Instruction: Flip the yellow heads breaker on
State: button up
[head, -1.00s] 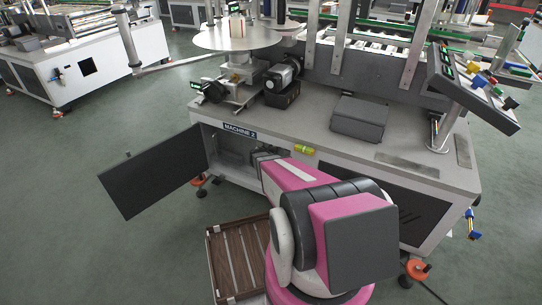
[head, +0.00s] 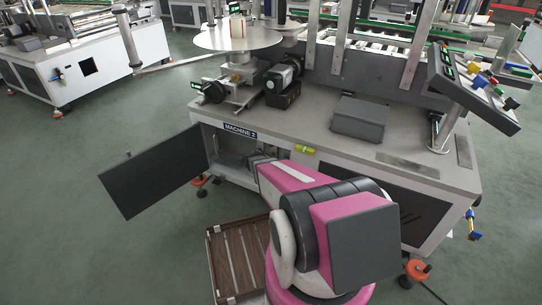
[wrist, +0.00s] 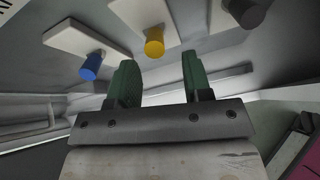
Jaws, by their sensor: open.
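In the wrist view, a yellow knob (wrist: 154,46) sticks out from a pale plate (wrist: 128,22) at the top middle. A blue knob (wrist: 90,66) on its own plate is to its left, and a dark grey knob (wrist: 247,12) is to its right. My gripper (wrist: 158,66) is open, with its two green fingers apart and nothing between them. The yellow knob appears between and just beyond the fingertips; I cannot tell whether they touch. In the head view, my arm reaches into the open cabinet (head: 222,142) under the Machine 2 label (head: 240,131), and the gripper is hidden.
The open black cabinet door (head: 153,184) stands out to the left. A slatted wooden crate (head: 228,262) is on the floor in front. The worktop (head: 330,148) is above the cabinet. Free floor lies at the left.

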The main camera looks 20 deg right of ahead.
jog(key=s+a, duration=0.6)
jog(key=shift+s+a, duration=0.2)
jog(key=shift+a, duration=0.1)
jog(key=s+d+r+m+g+y, duration=0.15)
jog(key=s+r+m+g, duration=0.35)
jog(key=s+r+m, duration=0.65)
jog(key=s+a+r+m+g+y, duration=0.3)
jog(key=s+a+r+m+y, duration=0.3)
jog(key=m, duration=0.7)
notch_tip(320, 180, up, 2)
jog(key=shift+a+r+y, duration=0.1)
jog(key=shift+a+y, duration=0.35)
jog(key=shift+a, duration=0.45)
